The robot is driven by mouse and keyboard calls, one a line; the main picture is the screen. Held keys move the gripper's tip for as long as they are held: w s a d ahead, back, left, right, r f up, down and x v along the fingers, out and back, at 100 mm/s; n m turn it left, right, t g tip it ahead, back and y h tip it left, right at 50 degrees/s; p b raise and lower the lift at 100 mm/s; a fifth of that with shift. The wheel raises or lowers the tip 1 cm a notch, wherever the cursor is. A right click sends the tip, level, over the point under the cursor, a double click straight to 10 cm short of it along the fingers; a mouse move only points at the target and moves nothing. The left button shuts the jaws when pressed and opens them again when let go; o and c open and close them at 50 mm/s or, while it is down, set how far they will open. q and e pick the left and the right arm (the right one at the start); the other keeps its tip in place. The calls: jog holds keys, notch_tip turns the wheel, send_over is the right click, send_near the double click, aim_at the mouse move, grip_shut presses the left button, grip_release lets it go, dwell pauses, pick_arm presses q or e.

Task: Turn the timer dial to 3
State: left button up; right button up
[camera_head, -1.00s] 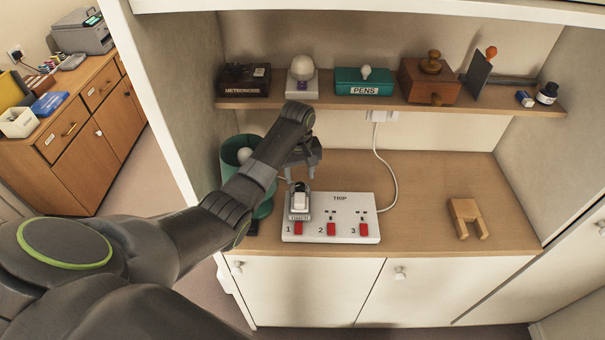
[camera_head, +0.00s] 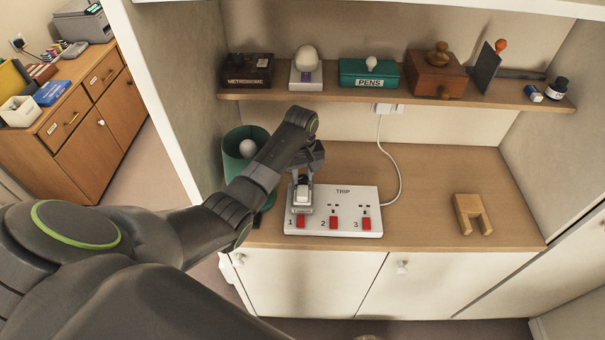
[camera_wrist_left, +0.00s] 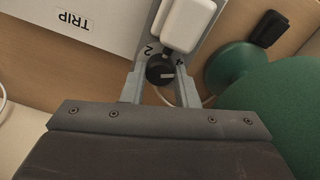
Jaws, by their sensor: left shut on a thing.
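A grey timer (camera_head: 302,210) with a white plug (camera_head: 302,193) sits at socket 1 of the white strip marked TRIP (camera_head: 343,201). In the left wrist view the timer's dark round dial (camera_wrist_left: 159,70) has a pale pointer mark. The numbers 2 and 4 show near the dial; which number the mark points to I cannot tell. My left gripper (camera_wrist_left: 161,84) has its two fingers on either side of the dial, closed on it. In the head view the gripper is above the timer's far end and hides the dial. My right gripper is not in view.
A green lamp-like thing (camera_head: 237,145) stands close left of the strip. A white cable (camera_head: 398,178) runs to the wall socket. A wooden notched block (camera_head: 470,213) lies at the right. A shelf (camera_head: 330,97) with several objects hangs above. The desk between strip and block is clear.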

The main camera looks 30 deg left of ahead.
pick_arm(q)
jog(key=shift+m, duration=0.4)
jog(key=m, duration=0.7)
jog(key=shift+m, duration=0.3)
jog(key=m, duration=0.3)
jog(key=shift+w, duration=0.1)
jog(key=shift+d+m, duration=0.1)
jog(key=shift+m, duration=1.8)
jog(key=o, duration=1)
